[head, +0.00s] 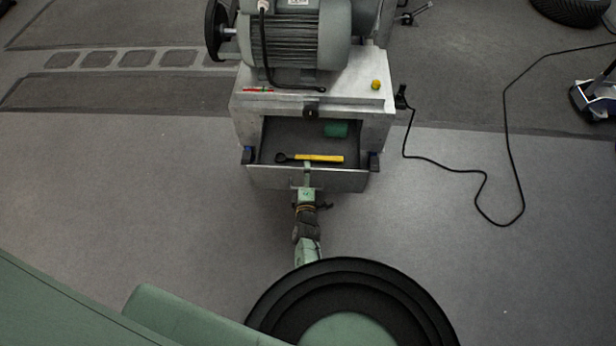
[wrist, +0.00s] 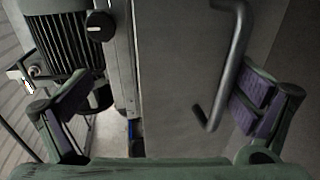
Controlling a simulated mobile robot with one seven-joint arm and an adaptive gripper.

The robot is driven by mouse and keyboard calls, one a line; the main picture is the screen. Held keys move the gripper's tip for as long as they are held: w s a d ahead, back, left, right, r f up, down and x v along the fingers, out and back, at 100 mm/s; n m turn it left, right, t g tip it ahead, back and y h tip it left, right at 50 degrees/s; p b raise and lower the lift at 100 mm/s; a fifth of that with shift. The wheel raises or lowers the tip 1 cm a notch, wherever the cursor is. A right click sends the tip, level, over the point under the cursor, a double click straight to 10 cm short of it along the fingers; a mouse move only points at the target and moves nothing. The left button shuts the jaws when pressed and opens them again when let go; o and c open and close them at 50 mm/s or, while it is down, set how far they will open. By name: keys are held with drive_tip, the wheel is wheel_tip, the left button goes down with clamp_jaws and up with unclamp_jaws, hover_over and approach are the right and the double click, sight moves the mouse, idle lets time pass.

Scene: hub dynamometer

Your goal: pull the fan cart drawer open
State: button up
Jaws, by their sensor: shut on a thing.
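The fan cart (head: 312,105) is a light metal cabinet with a large grey motor fan on top. Its drawer (head: 210,0) is out toward me.

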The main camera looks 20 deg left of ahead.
drive_tip(key=shift+s+r+p, duration=0.35)
drive_tip(key=shift+s+r, duration=0.35)
drive_tip(key=shift+s, duration=0.2)
drive_tip(key=shift+c, duration=0.2)
drive_tip(key=shift+s+d+r+p, duration=0.3)
drive_tip(key=shift+s+r, duration=0.3)
drive_tip(key=shift+r, duration=0.1)
drive_tip(key=c, duration=0.9)
drive_tip(key=shift+s+d+f, duration=0.15)
drive_tip(key=shift+s, duration=0.1)
drive_tip(key=shift+c, duration=1.1)
drive_tip(key=p+v, duration=0.4)
drive_tip(key=v, duration=0.4)
drive_tip(key=shift+s+f, duration=0.2)
drive_tip(key=shift+f, duration=0.05)
